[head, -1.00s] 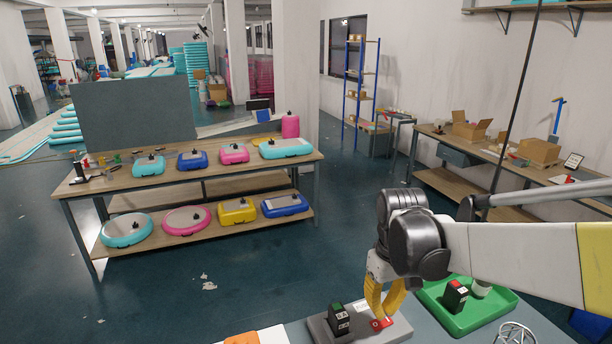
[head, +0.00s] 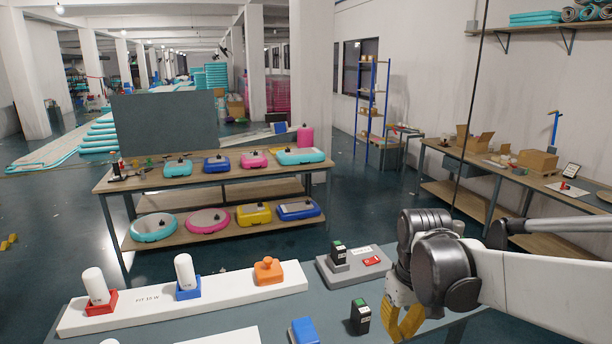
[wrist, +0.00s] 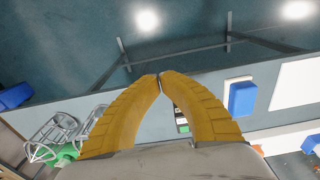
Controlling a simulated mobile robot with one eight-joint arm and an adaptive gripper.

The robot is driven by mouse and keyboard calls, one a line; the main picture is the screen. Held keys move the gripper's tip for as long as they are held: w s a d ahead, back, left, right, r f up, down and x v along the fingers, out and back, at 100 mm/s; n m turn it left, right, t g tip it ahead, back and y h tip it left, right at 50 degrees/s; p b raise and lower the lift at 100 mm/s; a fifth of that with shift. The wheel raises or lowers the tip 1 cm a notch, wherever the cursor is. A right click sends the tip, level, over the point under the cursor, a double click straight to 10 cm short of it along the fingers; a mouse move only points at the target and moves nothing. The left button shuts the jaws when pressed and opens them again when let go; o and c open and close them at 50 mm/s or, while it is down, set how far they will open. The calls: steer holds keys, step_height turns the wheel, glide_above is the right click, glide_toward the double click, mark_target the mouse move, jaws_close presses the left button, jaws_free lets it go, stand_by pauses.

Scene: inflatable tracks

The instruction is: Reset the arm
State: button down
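My arm reaches in from the right in the head view. My gripper (head: 408,322) has yellow fingers and hangs over the grey table at the lower right. In the wrist view my gripper (wrist: 160,77) has its fingertips together, with nothing visible held between them. A black block with a green top (head: 360,316) stands on the table to the left of the gripper in the head view. It is partly hidden behind the fingers in the wrist view.
A grey base (head: 325,270) holds another black-and-green block (head: 338,254) and a red piece (head: 372,261). A white board (head: 222,296) carries white cylinders in coloured holders and an orange piece (head: 268,271). A blue block (head: 304,331) lies nearby. Wire racks (wrist: 50,133) show in the wrist view.

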steer(key=s+f+m+t+b, duration=0.1)
steer(key=s+f+t+b, duration=0.2)
steer(key=f+b, duration=1)
steer(key=s+f+m+t+b, duration=0.2)
steer(key=s+f+b, duration=0.6)
steer(key=f+b, duration=0.5)
steer(key=t+b, duration=0.1)
steer(key=b, duration=0.2)
steer(key=shift+t, duration=0.3)
steer(key=shift+r, duration=0.1)
